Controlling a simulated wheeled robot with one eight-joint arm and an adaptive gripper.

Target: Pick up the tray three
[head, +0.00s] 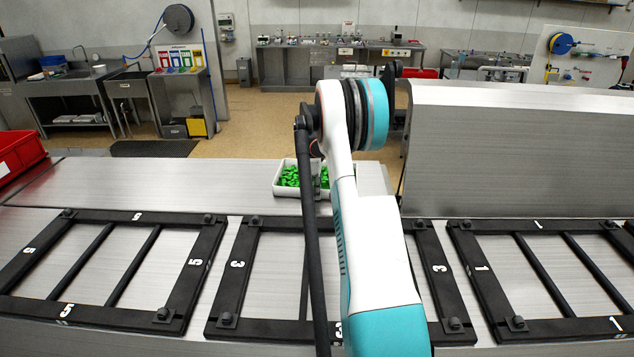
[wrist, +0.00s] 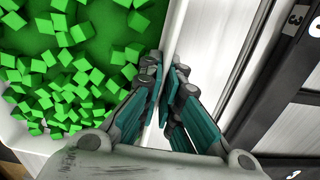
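A white tray (head: 281,193) full of small green cubes sits on the metal counter behind the black frame marked 3 (head: 243,254). My gripper (wrist: 165,76) is at the tray's side wall, one finger on the cube side and one outside. The fingers are close together with the thin wall between them, so it looks shut on the wall. In the head view my gripper is mostly hidden behind my arm.
Black frames marked 5 (head: 190,282) and 1 (head: 484,285) lie left and right of frame 3. A tall metal hood (head: 520,150) stands right of my arm. A red bin (head: 18,152) is at the far left. The counter left of the tray is clear.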

